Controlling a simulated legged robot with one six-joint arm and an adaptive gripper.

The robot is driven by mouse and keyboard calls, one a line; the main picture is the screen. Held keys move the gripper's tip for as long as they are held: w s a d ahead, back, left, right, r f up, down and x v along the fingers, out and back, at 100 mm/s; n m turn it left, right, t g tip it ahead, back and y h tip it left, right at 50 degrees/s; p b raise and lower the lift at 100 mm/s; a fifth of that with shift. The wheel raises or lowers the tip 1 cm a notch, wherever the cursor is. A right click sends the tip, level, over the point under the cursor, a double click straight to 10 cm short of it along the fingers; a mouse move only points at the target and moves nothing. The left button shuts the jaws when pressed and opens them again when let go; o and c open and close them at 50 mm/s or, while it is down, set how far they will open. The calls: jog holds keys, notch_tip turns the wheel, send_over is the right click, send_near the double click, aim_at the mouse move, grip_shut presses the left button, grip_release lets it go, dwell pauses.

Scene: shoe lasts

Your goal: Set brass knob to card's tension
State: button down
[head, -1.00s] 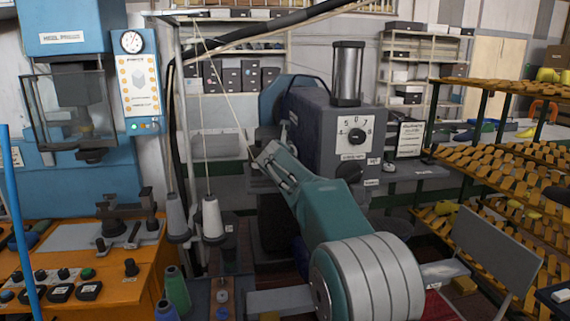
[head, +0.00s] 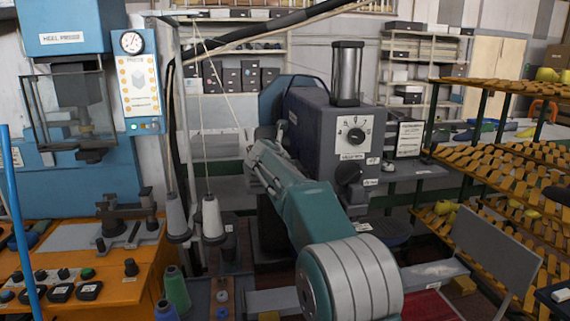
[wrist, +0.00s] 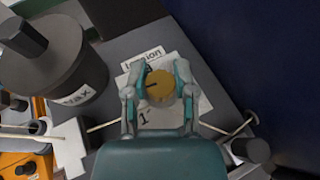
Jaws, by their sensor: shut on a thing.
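The brass knob (wrist: 160,85) shows in the wrist view, round and gold, with a dark mark on its top. It sits on a white dial plate (wrist: 155,122) labelled "Tension". A "1" is readable below it; other figures are covered. My gripper (wrist: 157,88) is shut on the knob, one finger on each side. In the head view my gripper (head: 256,156) is at the left side of the grey machine, and the knob is hidden there. A white card (head: 410,138) stands right of the machine; its writing is too small to read.
A dark pot labelled "Wax" (wrist: 62,75) stands left of the knob in the wrist view. Thread runs close by my gripper. The grey machine (head: 315,130) has another dial (head: 354,134) on its front. Racks (head: 500,150) fill the right.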

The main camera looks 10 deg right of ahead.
jog(key=shift+a+f+m+g+h, duration=0.1)
jog(key=shift+m+g+h, duration=0.8)
jog(key=shift+m+h, duration=0.5)
jog(key=shift+c, duration=2)
grip_release()
jog(key=shift+s+a+r, duration=0.25)
jog(key=shift+s, duration=0.05)
jog(key=v, duration=1.1)
jog(key=shift+a+f, duration=0.15)
jog(key=shift+a, duration=0.05)
